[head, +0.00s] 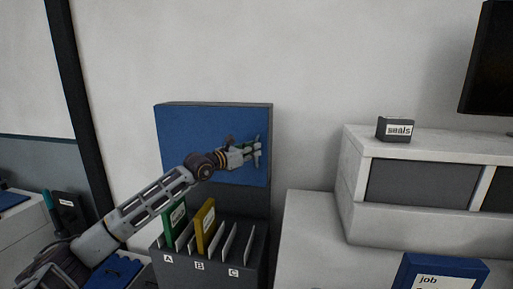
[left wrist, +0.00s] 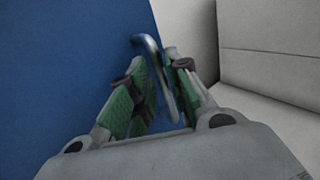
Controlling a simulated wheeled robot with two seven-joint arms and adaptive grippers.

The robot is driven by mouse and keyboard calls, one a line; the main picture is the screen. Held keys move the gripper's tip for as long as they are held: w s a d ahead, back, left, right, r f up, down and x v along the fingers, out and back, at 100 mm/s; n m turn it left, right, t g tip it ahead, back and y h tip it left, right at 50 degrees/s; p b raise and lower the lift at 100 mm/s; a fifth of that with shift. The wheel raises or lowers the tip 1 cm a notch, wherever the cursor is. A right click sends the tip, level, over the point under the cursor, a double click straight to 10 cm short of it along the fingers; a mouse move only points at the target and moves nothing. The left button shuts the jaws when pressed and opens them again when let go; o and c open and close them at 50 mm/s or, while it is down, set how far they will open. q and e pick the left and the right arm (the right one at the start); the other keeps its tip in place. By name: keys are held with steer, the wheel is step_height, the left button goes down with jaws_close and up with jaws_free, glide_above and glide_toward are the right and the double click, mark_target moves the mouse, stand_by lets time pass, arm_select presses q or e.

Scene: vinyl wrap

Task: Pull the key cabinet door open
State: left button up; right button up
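The key cabinet (head: 271,140) is a dark grey box on the wall in the head view. Its blue door (head: 190,130) covers the front and looks shut. My left gripper (head: 256,153) is at the right part of the door, over the handle area. In the left wrist view, the curved metal handle (left wrist: 157,75) stands out from the blue door (left wrist: 70,60). The handle lies between the two green-padded fingers of my left gripper (left wrist: 155,100), nearer the right finger. The fingers are apart. Whether one touches the handle is unclear. My right gripper is not in view.
Below the cabinet is a dark rack (head: 205,268) marked A, B, C, with a green folder (head: 174,224) and a yellow folder (head: 205,226). To the right are a white shelf unit (head: 352,165) and a small labelled box (head: 396,129).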

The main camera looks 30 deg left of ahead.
arm_select(q)
steer(key=shift+p+x, duration=0.3)
steer(key=shift+x, duration=0.8)
jaws_close()
